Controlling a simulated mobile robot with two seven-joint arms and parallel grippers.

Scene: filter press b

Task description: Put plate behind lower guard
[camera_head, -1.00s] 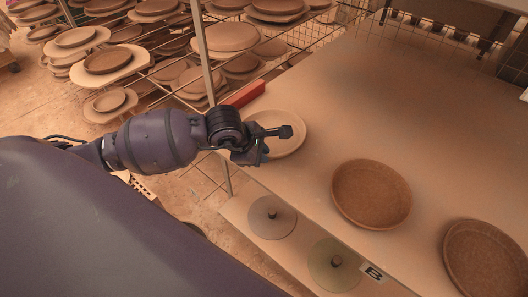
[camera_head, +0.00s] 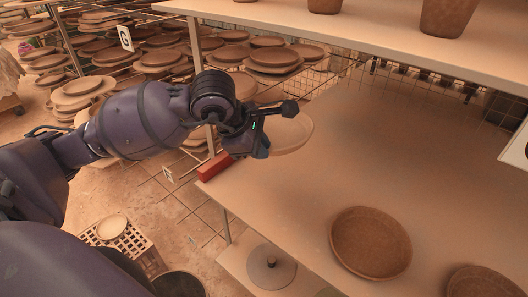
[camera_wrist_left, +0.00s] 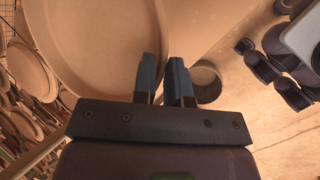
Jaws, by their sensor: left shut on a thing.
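My left gripper (camera_head: 268,128) is shut on the rim of a pale tan plate (camera_head: 292,136). It holds the plate over the left end of the wide tan shelf (camera_head: 300,215), apparently above the board. In the left wrist view the plate (camera_wrist_left: 95,35) fills the upper left, with its rim at the gripper's fingers (camera_wrist_left: 164,80). A wire mesh panel (camera_head: 478,128) runs along the far side of the shelf; I cannot tell whether it is the lower guard.
A red block (camera_head: 215,166) lies at the shelf's left corner. Brown dishes (camera_head: 371,242) stand on the shelf's near side. An upper shelf (camera_head: 380,37) with pots (camera_head: 450,17) overhangs the back. Plate racks (camera_head: 160,60) crowd the left. The shelf's middle is clear.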

